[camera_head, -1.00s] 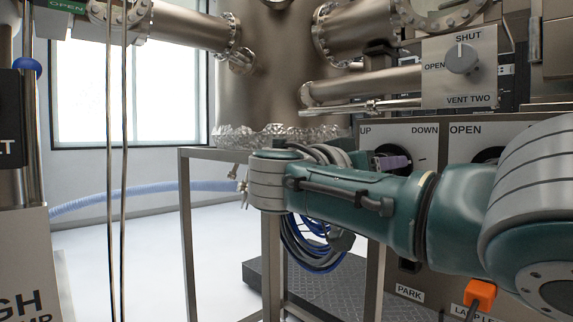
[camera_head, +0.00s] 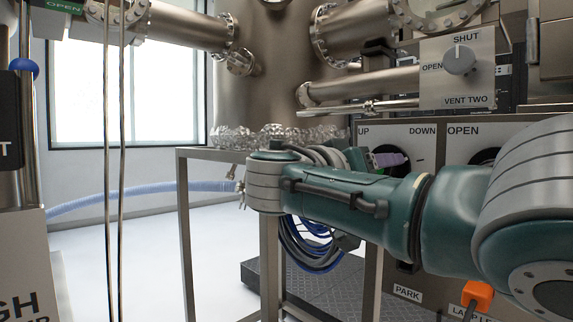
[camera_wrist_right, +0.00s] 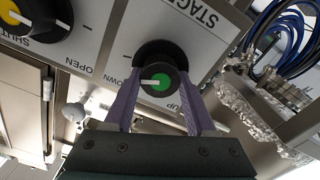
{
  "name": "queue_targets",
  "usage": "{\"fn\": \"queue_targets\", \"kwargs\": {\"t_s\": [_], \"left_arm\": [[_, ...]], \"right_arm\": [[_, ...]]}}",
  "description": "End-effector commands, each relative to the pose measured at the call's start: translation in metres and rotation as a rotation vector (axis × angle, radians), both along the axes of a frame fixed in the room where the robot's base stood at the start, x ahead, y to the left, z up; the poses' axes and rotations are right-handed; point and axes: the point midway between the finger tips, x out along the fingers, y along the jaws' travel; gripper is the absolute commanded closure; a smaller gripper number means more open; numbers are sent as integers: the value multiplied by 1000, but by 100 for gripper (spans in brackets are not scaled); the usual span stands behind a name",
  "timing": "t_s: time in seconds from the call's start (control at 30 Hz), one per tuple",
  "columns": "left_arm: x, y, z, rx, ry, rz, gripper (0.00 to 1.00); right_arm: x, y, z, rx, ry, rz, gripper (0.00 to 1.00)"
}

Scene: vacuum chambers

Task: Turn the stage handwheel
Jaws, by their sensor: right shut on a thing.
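The stage handwheel (camera_wrist_right: 160,82) is a dark round knob with a green cap and a white pointer mark. In the right wrist view it sits on a pale panel (camera_wrist_right: 200,50) lettered STAGE, UP and DOWN, and the white mark points left. My right gripper (camera_wrist_right: 159,76) has its purple fingers on both sides of the knob and is shut on it. In the head view a purple finger (camera_head: 392,160) shows below the UP and DOWN lettering, and the gripper and arm hide most of the knob. My left gripper is not in view.
A yellow-marked knob (camera_wrist_right: 38,16) is beside the stage panel. A VENT TWO knob (camera_head: 460,60) is above. A metal frame (camera_head: 187,235), foil-wrapped chamber base (camera_head: 270,133) and blue cables (camera_head: 305,250) lie near my right arm. Open floor shows at left.

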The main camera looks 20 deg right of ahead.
Motion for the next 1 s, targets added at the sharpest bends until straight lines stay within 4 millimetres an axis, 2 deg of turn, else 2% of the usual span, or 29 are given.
{"fn": "queue_targets", "kwargs": {"t_s": [1.0], "left_arm": [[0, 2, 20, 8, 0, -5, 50]], "right_arm": [[2, 1, -1, -365, 884, 0, 100]]}}
